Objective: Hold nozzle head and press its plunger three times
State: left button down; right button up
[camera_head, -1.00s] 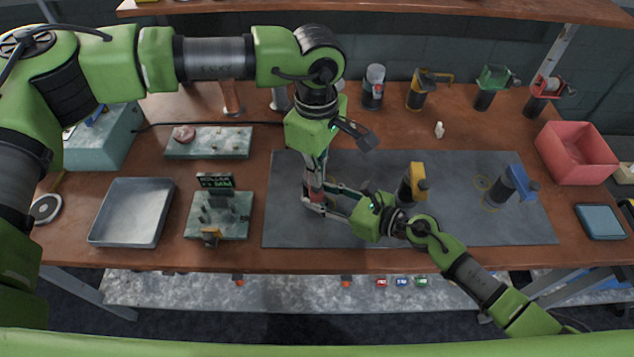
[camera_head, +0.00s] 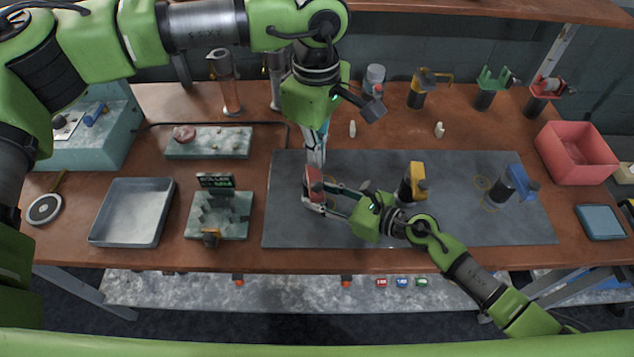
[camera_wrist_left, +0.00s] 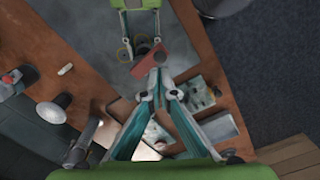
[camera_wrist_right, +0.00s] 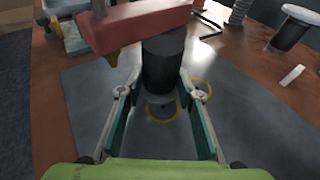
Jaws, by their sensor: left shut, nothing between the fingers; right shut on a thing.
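The nozzle head has a red top (camera_head: 313,183) and a black cylindrical body (camera_wrist_right: 163,65). It is upright over the left part of the grey mat (camera_head: 450,225). My right gripper (camera_wrist_right: 160,92) is shut around the black body, below the red top. My left gripper (camera_head: 316,158) is shut and empty, tips pointing down close to the red top. In the left wrist view, its closed tips (camera_wrist_left: 160,78) appear beside the red top (camera_wrist_left: 150,62), with a small gap. The body is mostly hidden in the head view; whether it touches the mat is unclear.
A yellow-topped device (camera_head: 415,182) and a blue-topped one (camera_head: 507,187) stand on the mat to the right. A metal tray (camera_head: 133,240) and a fixture (camera_head: 240,232) are left. A red bin (camera_head: 590,178) is at right. Several pump-like devices line the back.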

pick_arm(q)
jog(key=shift+r, duration=0.15)
pick_arm(e)
jog(key=shift+f, duration=0.1)
pick_arm(q)
notch_tip(320, 180, up, 12)
dwell(0.6)
pick_arm(e)
jog(key=o, duration=0.9)
jog(key=v, duration=1.2)
